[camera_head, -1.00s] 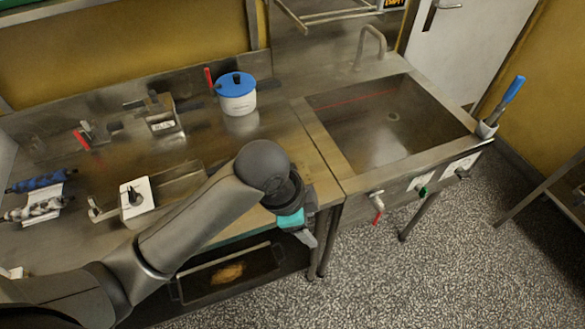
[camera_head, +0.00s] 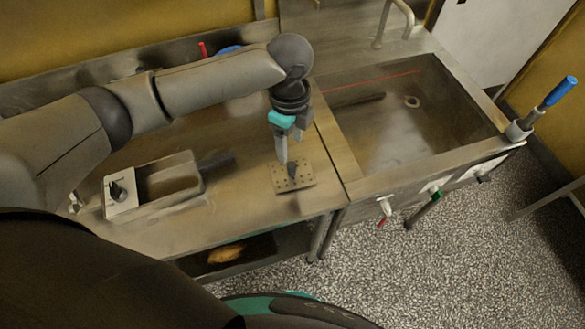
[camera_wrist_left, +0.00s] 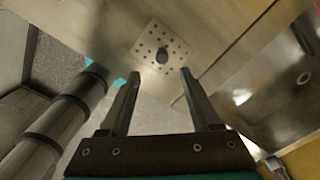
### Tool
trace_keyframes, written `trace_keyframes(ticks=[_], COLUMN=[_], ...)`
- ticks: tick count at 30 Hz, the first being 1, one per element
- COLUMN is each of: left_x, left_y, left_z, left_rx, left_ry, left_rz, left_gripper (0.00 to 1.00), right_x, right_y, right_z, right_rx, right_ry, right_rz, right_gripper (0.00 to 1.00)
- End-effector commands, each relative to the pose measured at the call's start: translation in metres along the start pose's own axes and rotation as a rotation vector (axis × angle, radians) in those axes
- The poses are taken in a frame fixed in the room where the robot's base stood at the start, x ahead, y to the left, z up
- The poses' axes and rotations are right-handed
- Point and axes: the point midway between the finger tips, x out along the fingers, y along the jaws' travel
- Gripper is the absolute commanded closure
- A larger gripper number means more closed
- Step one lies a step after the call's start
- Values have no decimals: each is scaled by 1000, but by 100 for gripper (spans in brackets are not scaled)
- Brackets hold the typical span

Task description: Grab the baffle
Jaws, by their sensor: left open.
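The baffle (camera_head: 293,182), a small flat plate with rows of holes and a dark knob (camera_head: 293,170) in its middle, lies on the steel worktop near the front edge, left of the sink. My left gripper (camera_head: 290,150) points down just above the plate, close to the knob. In the left wrist view the two fingers (camera_wrist_left: 160,73) are apart with nothing between them. The baffle (camera_wrist_left: 153,42) and its knob (camera_wrist_left: 162,56) show beyond the fingertips, in line with the gap. My right gripper is not in view.
A steel pan (camera_head: 168,185) with a white panel stands on the worktop at left. The sink (camera_head: 400,120) is at right, with a blue-handled tool (camera_head: 560,91) in a holder at its corner. A blue-lidded pot (camera_head: 230,49) is mostly hidden behind my arm.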

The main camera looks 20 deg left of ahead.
Motion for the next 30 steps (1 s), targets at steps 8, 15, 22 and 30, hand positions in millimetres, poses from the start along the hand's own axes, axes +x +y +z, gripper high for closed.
trace_keyframes(ticks=[8,15,22,30], left_x=[44,64,95,99], left_y=[0,-1,-2,-2], left_z=[0,-2,-2,-2], left_rx=[-2,-2,-2,-1], left_ry=[1,0,0,0], left_rz=[-1,0,0,-3], left_gripper=[36,36,36,36], right_x=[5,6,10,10], right_y=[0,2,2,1], right_z=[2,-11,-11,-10], right_rx=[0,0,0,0], right_ry=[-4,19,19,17], right_rz=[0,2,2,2], right_gripper=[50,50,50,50])
